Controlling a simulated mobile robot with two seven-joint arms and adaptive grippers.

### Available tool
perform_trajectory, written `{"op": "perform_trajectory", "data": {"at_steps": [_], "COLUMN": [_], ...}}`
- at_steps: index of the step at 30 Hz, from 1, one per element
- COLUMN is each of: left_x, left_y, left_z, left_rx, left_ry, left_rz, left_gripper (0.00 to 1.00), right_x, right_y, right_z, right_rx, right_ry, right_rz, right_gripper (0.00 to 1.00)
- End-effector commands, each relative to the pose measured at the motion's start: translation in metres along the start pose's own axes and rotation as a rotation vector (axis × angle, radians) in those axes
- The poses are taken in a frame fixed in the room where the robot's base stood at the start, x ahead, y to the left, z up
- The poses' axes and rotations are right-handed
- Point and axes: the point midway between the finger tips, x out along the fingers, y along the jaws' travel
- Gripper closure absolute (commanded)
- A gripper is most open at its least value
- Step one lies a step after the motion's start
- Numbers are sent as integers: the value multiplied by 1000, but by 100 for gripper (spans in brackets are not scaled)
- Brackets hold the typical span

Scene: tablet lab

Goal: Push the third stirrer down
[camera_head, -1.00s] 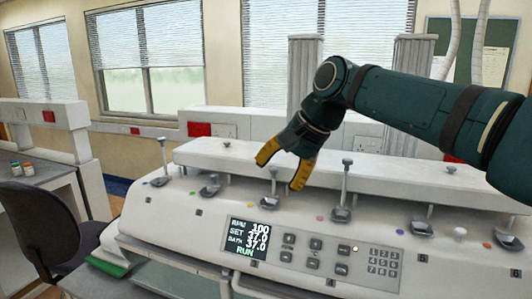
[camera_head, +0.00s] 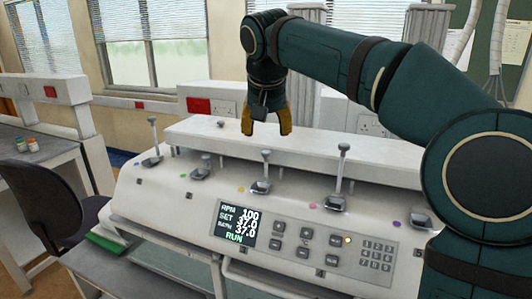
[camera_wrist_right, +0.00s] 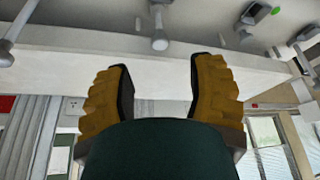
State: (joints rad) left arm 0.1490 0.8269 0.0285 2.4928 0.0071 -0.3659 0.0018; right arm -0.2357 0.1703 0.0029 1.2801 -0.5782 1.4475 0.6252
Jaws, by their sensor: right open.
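The third stirrer (camera_head: 265,172), a grey rod with a round top and a small dark cup-like base, stands on the sloped white panel of the machine, above the display. My right gripper (camera_head: 266,130), with yellow fingers, is open and points down just above the stirrer's top. A small gap shows between fingertips and top in the head view, though depth is hard to judge. In the right wrist view the open gripper (camera_wrist_right: 158,75) has nothing between its fingers, and a stirrer (camera_wrist_right: 159,30) shows beyond them near the middle. My left gripper is out of view.
Similar stirrers stand along the white machine (camera_head: 180,215), including a tall one (camera_head: 341,175) to the right and one (camera_head: 153,140) at the far left. A raised white bar (camera_head: 310,150) runs behind them. A display (camera_head: 236,224) and keypad (camera_head: 376,256) are in front.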

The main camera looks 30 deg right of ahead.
Motion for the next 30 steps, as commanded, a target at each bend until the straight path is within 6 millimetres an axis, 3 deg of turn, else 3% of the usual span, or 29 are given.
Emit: {"op": "perform_trajectory", "data": {"at_steps": [6, 12, 25, 30], "left_x": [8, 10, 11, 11], "left_y": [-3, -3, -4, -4], "left_z": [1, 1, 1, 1], "left_rx": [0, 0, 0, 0], "left_ry": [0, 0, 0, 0], "left_rz": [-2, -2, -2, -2], "left_gripper": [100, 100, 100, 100], "right_x": [43, 65, 72, 72], "right_y": [0, 0, 0, 0], "right_z": [1, 0, 0, 0], "right_rx": [0, 1, 1, 0], "right_ry": [-3, -1, 1, 0], "right_rz": [2, 0, -1, -1], "right_gripper": [45, 45, 42, 100]}}
